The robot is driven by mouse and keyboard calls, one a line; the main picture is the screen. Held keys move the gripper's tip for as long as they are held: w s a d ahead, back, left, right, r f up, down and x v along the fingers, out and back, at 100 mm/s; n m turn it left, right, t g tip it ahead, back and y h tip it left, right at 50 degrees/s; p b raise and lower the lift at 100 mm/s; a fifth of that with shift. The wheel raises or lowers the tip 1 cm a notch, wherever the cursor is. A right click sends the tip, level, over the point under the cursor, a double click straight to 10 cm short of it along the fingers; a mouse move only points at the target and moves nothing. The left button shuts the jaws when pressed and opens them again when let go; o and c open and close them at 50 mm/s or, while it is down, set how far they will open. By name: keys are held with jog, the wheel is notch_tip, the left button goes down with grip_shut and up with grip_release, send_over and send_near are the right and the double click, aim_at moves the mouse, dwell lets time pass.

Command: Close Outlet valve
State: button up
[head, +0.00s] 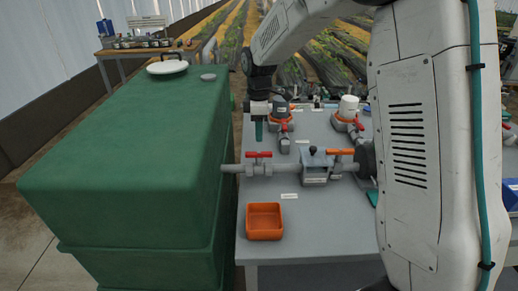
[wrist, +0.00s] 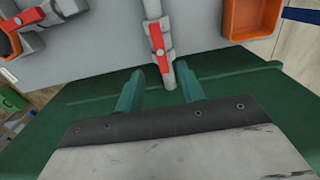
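A valve with a red handle (head: 258,155) sits on the grey pipe that leaves the green tank. Its handle lies roughly along the pipe. In the wrist view the red handle (wrist: 158,40) is at top centre, beyond my fingertips. A second valve with an orange handle (head: 340,152) is farther right on the same line. The labels are too small to read, so I cannot tell which is named Outlet. My gripper (head: 259,130) hangs above and behind the red-handled valve, apart from it. In the wrist view my gripper (wrist: 160,86) is open, with nothing between its green fingers.
The large green tank (head: 130,150) stands left of the grey bench (head: 310,235). An orange tray (head: 264,221) lies at the bench front. A grey block (head: 315,170) with a black knob sits between the valves. Pumps (head: 281,112) with orange parts stand behind.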

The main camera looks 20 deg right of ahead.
aim_at(259, 153)
notch_tip(259, 153, down, 8)
jog(key=shift+r, duration=0.25)
grip_shut()
